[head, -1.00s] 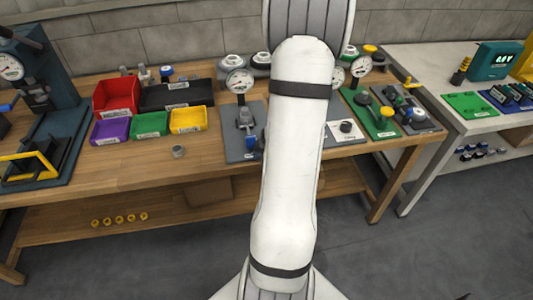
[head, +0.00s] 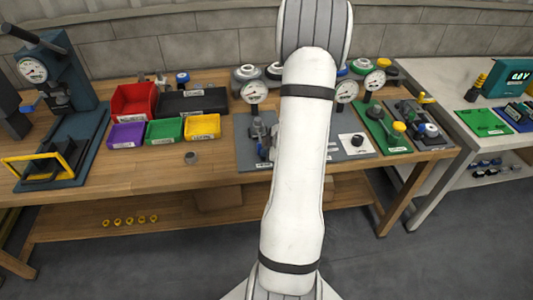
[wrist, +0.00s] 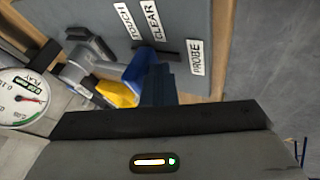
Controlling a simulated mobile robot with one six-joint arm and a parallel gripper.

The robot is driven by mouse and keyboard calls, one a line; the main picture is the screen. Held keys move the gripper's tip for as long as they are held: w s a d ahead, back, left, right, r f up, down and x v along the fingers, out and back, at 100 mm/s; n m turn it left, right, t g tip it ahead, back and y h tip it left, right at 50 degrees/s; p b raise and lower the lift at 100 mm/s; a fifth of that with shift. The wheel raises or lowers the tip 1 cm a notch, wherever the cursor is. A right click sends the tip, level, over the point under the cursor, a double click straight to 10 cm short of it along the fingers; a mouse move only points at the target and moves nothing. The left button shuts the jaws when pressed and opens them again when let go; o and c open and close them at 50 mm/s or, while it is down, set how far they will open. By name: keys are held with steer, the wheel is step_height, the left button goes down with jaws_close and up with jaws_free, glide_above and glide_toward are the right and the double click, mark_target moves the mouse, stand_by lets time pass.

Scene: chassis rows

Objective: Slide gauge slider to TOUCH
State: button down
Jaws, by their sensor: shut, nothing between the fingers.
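The gauge plate (wrist: 195,12) is grey and carries white labels TOUCH (wrist: 127,20), CLEAR (wrist: 151,20) and PROBE (wrist: 196,57) in the wrist view. A grey metal fitting with a black bar (wrist: 92,42) stands beside the labels, with a blue part (wrist: 138,67) and a yellow part (wrist: 116,93) near it. I cannot tell which of these is the slider. A white dial gauge (wrist: 22,98) is at the left. My gripper (wrist: 157,72) is shut and empty, close beside the blue part; contact is unclear. My arm hides the gripper in the head view.
In the head view, dial gauges (head: 254,91) stand along the bench behind my arm. Red (head: 134,102), purple, green and yellow bins sit left of it. A green plate (head: 392,143) lies right.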

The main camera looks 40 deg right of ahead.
steer(key=shift+w+d+r, duration=0.1)
steer(key=shift+w+d, duration=0.3)
steer(key=shift+w, duration=0.3)
steer(key=shift+s+a, duration=0.15)
steer(key=shift+s, duration=0.05)
steer(key=shift+s+a+f+b, duration=0.2)
steer(key=shift+s+a+b, duration=0.15)
steer(key=shift+s+a, duration=0.75)
steer(key=p+v, duration=0.3)
steer(key=v, duration=0.7)
steer(key=shift+s, duration=0.5)
steer(key=shift+d+r, duration=0.1)
